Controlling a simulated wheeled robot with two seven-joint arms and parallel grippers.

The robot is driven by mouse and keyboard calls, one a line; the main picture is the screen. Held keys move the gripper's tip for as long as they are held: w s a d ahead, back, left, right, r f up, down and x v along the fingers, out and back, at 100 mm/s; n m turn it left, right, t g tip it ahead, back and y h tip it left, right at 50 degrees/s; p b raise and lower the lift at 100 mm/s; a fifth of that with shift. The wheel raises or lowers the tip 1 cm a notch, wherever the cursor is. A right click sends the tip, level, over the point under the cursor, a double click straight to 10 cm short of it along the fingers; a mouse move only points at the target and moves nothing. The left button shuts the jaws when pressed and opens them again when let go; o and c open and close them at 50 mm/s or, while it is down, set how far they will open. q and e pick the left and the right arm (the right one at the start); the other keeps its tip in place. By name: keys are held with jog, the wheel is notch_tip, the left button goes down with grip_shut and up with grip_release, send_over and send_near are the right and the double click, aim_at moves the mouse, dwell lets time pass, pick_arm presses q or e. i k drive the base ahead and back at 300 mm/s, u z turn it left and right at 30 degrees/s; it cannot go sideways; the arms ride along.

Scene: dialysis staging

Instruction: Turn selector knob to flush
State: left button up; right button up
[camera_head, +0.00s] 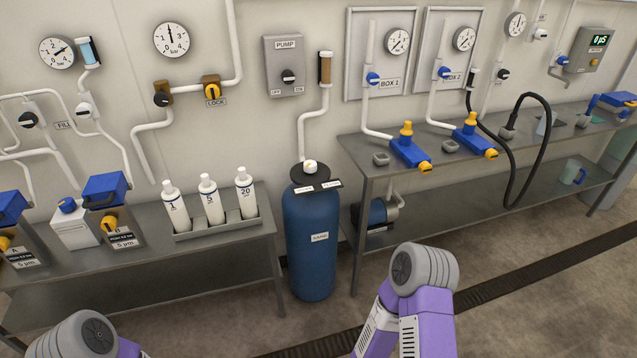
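A blue tank (312,245) stands upright on the floor between two grey benches. The plate text is too small to read, so I cannot tell which position the knob points to. Neither of my grippers is in view. Only grey and purple links of my arms show at the bottom left and bottom centre, apart from the tank.
The left bench (150,272) holds white bottles (209,200) in a rack and blue-lidded units. The right bench (375,157) holds blue and yellow valves (410,150) and a black hose (545,150). A grey pump switch box (284,66) and pipes are on the wall. The floor before the tank is open.

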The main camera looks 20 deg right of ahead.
aim_at(309, 166)
jog(key=u, duration=0.35)
jog(key=k, duration=0.25)
jog(key=z, duration=1.25)
jog(key=i, duration=0.8)
jog(key=u, duration=0.1)
